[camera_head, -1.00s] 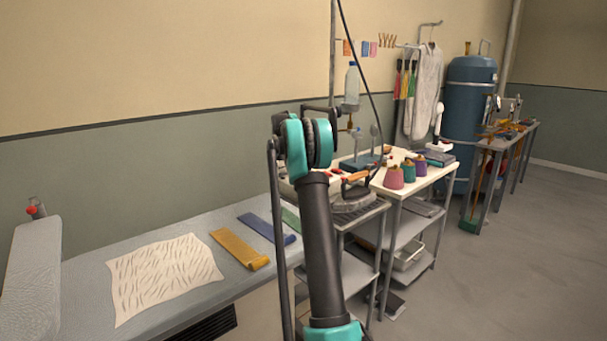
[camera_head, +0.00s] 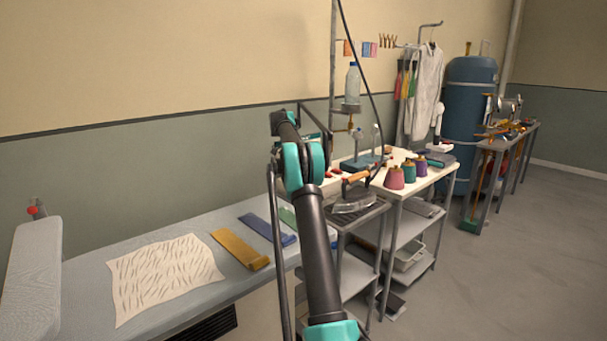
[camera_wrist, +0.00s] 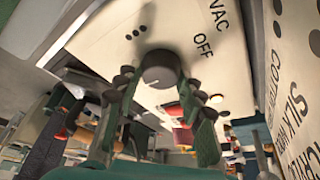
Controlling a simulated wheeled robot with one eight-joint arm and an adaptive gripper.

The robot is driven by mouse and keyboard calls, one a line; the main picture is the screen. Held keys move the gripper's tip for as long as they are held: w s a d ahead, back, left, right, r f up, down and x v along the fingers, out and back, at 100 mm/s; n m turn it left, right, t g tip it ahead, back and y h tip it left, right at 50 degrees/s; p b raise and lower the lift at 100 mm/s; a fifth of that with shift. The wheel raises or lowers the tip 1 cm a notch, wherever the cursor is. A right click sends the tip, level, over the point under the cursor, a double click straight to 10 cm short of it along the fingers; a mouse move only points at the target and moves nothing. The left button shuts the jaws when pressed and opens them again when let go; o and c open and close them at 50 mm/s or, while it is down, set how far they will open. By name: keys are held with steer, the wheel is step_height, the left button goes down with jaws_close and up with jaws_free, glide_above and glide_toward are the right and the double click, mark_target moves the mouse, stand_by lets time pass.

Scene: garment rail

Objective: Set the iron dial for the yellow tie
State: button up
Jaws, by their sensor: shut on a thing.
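The yellow tie (camera_head: 240,249) lies flat on the grey ironing table, left of the blue tie (camera_head: 267,230). In the wrist view a dark round dial (camera_wrist: 160,68) sits on a cream panel (camera_wrist: 185,30). Groups of black dots and the words VAC and OFF are printed around it. My gripper (camera_wrist: 160,86) has one finger on each side of the dial and is shut on it. I cannot make out which mark the dial points to. In the head view my arm hides the gripper and dial. The iron (camera_head: 352,203) rests on a stand right of my arm.
A cream chart (camera_wrist: 295,70) with dots and fabric words, SILK among them, is close on the right. A patterned cloth (camera_head: 165,275) lies on the table. Thread cones (camera_head: 395,178) and a bottle (camera_head: 353,85) stand to the right. Open floor lies at right.

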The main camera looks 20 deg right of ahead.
stand_by(0.4)
steer(key=o, duration=1.2)
steer(key=shift+c, duration=0.2)
steer(key=v, duration=0.6)
steer(key=shift+w, duration=0.15)
steer(key=shift+a+r, duration=0.25)
steer(key=shift+r, duration=0.4)
